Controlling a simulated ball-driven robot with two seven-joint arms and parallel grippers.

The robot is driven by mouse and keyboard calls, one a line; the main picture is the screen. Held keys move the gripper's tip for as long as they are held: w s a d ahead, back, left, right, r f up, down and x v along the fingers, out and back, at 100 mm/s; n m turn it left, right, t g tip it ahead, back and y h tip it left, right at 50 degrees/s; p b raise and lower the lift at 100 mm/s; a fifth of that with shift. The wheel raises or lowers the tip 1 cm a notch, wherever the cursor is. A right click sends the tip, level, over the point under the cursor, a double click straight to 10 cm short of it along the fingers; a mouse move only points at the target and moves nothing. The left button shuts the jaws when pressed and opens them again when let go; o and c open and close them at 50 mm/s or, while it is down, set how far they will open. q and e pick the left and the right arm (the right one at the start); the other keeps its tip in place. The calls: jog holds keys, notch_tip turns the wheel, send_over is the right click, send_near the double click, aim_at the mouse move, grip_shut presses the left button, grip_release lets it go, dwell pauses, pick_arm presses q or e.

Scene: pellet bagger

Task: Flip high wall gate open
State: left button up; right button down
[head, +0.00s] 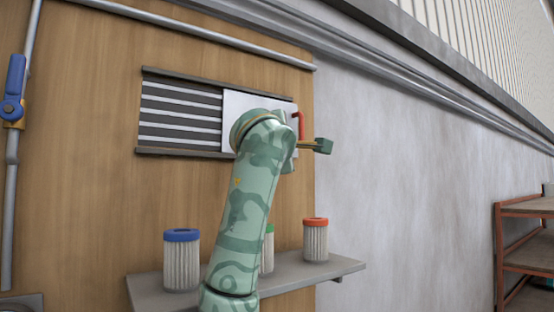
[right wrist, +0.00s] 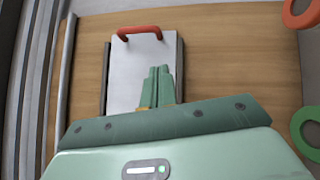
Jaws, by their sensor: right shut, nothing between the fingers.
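The wall gate is a white panel (head: 232,104) with a red handle (head: 300,124) on its right edge, set between dark rails high on the wooden wall. Dark slats (head: 180,115) show uncovered to its left. In the right wrist view the white panel (right wrist: 128,75) fills the middle, with the red handle (right wrist: 138,32) at its top. My right gripper (right wrist: 158,70) is shut and empty in front of the panel, below the handle in that view. Whether its fingertips touch the panel I cannot tell. My left gripper is not in view.
A grey shelf (head: 310,270) below holds filters with blue (head: 181,236), green (head: 269,229) and red (head: 315,222) caps. A blue lever (head: 13,88) sits on a pipe at far left. A rack (head: 525,235) stands at right. The grey wall right of the gate is bare.

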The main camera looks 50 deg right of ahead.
jog(key=b+v, duration=0.1)
jog(key=v, duration=0.3)
jog(key=shift+s+a+f, duration=0.1)
jog(key=shift+a, duration=0.15)
dwell(0.4)
